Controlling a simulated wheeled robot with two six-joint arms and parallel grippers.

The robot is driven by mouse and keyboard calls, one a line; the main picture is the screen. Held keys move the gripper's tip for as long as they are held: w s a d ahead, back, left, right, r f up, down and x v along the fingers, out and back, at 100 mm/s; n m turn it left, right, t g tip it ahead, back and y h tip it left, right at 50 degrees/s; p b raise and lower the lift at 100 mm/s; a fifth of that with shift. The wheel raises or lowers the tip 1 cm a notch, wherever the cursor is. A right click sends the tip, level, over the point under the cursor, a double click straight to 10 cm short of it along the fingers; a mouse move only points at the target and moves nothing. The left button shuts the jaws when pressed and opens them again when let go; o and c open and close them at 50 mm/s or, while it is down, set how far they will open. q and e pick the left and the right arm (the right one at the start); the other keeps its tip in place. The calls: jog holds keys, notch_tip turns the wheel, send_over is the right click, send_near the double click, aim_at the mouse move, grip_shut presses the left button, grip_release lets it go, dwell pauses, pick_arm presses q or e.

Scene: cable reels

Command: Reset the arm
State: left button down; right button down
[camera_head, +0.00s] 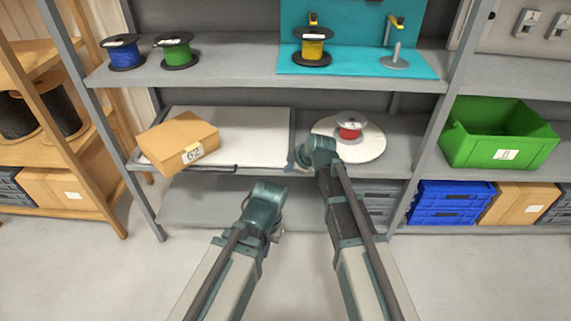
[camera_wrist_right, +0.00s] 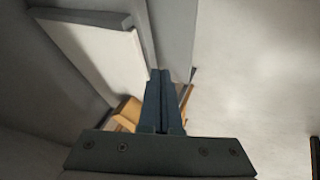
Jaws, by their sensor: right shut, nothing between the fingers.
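My right gripper (camera_head: 297,158) is in front of the middle shelf, near the left edge of a white round turntable. In the right wrist view its two dark fingers (camera_wrist_right: 158,95) are together with nothing between them. My left arm ends lower, in front of the shelf (camera_head: 266,198); its fingers are hidden from the head view, so I cannot tell whether they are open. Neither arm is seen holding anything.
A red reel (camera_head: 349,131) sits on the turntable (camera_head: 367,148). A cardboard box (camera_head: 172,137) rests tilted on a white board (camera_head: 255,123). Blue (camera_head: 124,55), green (camera_head: 176,53) and yellow (camera_head: 312,49) reels stand on the upper shelf. A green crate (camera_head: 480,150) is right. The near floor is clear.

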jog(key=s+d+r+m+g+h+p, duration=0.1)
jog(key=s+r+m+p, duration=0.3)
jog(key=s, duration=0.5)
jog(key=s+d+r+m+g+h+p, duration=0.2)
jog(key=s+r+m+g+h+p, duration=0.1)
jog(key=s+r+p, duration=0.5)
jog(key=s+d+r+m+g+h+p, duration=0.1)
jog(key=s+r+m+p, duration=0.4)
jog(key=s+p, duration=0.5)
jog(key=shift+s+d+r+m+g+h+p, duration=0.35)
jog(key=shift+d+r+g, duration=0.2)
jog(key=shift+r+g, duration=0.2)
